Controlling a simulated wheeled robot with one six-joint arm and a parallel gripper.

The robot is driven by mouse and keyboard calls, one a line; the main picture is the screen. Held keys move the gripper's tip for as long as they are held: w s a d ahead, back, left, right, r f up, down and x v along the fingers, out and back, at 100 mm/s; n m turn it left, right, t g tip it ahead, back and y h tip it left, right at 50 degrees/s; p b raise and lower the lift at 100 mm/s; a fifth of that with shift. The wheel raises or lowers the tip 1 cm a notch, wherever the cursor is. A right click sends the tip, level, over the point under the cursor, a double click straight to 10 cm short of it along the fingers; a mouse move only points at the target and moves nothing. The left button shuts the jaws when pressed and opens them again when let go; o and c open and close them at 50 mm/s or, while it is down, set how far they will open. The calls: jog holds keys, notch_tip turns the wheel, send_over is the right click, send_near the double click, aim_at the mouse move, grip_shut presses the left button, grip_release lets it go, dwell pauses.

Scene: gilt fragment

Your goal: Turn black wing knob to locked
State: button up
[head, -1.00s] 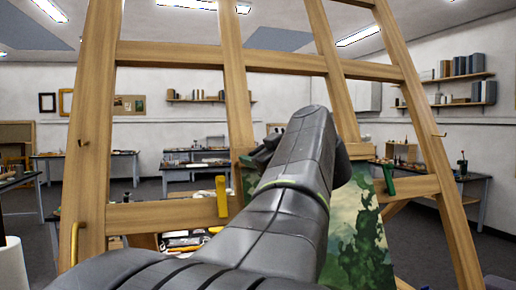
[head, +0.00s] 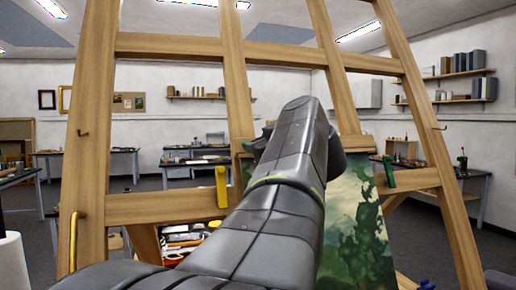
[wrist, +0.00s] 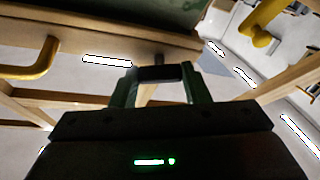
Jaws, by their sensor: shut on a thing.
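The black wing knob (wrist: 160,73) shows in the wrist view, at the edge of a wooden easel bar (wrist: 100,45). My gripper (wrist: 161,80) has its two green fingers on either side of the knob and is shut on it. The knob lies crosswise between the fingertips, with a short dark stem behind it. In the head view my arm covers the knob and the fingers. I see no lock marking, so I cannot tell how far it is turned.
The wooden easel (head: 150,207) fills the head view, with a green painting (head: 358,235) behind my arm. A yellow knob (head: 221,187), a green knob (head: 389,172) and a yellow hook (head: 74,240) are on the easel. Work tables (head: 195,160) stand farther back.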

jog(key=shift+s+a+m+t+h, duration=0.1)
jog(key=shift+m+t+h, duration=0.45)
jog(key=shift+m, duration=0.9)
jog(key=shift+a+m+t+h, duration=0.1)
jog(key=shift+m+t+h, duration=0.15)
jog(key=shift+m+h, duration=0.9)
jog(key=shift+m+y, duration=0.3)
jog(key=shift+m, duration=0.2)
jog(key=o, duration=1)
jog(key=shift+f, duration=0.1)
